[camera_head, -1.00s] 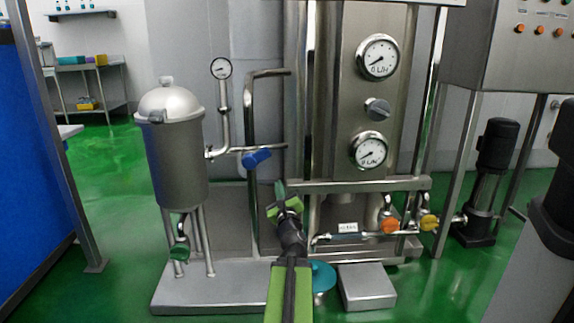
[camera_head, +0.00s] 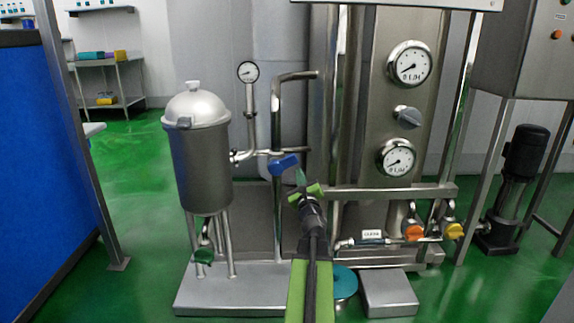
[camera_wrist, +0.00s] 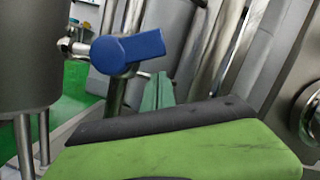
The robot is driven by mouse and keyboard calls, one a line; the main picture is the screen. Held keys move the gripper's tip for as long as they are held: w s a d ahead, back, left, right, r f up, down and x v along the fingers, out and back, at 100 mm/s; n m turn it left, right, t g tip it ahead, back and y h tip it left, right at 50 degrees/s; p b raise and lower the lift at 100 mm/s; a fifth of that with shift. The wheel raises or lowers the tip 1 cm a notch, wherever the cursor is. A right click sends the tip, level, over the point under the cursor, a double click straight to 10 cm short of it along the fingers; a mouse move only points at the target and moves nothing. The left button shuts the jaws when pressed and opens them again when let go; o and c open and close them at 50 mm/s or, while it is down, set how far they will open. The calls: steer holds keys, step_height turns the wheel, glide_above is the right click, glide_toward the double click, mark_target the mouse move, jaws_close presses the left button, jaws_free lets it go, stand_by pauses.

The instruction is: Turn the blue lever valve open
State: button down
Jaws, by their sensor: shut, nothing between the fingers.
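The blue lever (camera_head: 284,165) sits on the pipe between the steel vessel and the tall steel cabinet, at the end of a short metal fitting. It also shows large in the wrist view (camera_wrist: 128,50), upper left of centre, slanting slightly up to its right. My gripper (camera_head: 301,178) is just below and right of the lever in the head view, with its green fingertips pointing up. In the wrist view, my fingertips (camera_wrist: 158,92) are together, to the lower right of the lever. The gripper is shut and empty. Whether it touches the lever cannot be told.
The steel vessel (camera_head: 198,150) with a domed lid stands left of the lever. A vertical pipe (camera_head: 277,120) runs close behind the lever. The cabinet (camera_head: 380,130) with two gauges is to the right. Orange (camera_head: 412,232) and yellow (camera_head: 453,231) valves sit lower right.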

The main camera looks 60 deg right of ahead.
steer(key=shift+w+a+r, duration=0.3)
steer(key=shift+w+r, duration=0.1)
steer(key=shift+r, duration=0.25)
